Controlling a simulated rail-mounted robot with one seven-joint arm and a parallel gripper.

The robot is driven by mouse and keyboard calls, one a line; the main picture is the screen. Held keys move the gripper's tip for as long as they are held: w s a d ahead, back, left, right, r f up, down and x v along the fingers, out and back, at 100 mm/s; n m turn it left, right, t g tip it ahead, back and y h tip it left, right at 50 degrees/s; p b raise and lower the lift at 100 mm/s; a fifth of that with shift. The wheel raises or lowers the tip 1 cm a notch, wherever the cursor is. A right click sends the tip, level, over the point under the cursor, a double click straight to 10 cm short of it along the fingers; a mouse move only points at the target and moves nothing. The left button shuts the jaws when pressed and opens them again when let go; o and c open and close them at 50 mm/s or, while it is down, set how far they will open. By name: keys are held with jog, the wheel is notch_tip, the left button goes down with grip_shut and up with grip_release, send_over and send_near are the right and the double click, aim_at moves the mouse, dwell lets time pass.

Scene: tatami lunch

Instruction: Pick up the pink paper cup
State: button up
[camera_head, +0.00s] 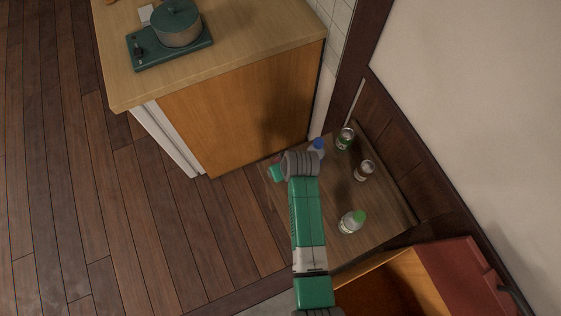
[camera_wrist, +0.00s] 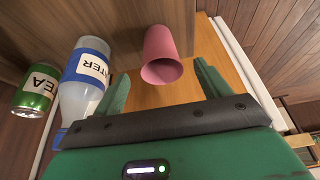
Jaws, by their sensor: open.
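The pink paper cup (camera_wrist: 159,42) stands on the low wooden table in the wrist view, its open mouth facing my camera. My gripper (camera_wrist: 161,72) is open, with one green finger to the left of the cup and one to the right. The cup lies ahead of the fingers, between their lines; I cannot tell how deep it is between them. In the head view my gripper (camera_head: 277,172) is over the left edge of the low table (camera_head: 385,215), and the cup is mostly or wholly hidden there.
A water bottle (camera_wrist: 86,75) stands close left of my left finger, with a green tea can (camera_wrist: 36,90) beyond it. A wooden counter (camera_head: 245,110) stands behind.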

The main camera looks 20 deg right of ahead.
jog(key=b+x, duration=0.2)
jog(key=x, duration=0.4)
jog(key=shift+w+f+b, duration=0.1)
jog(key=shift+w+b, duration=0.25)
jog(key=shift+b, duration=0.05)
jog(key=c, duration=1)
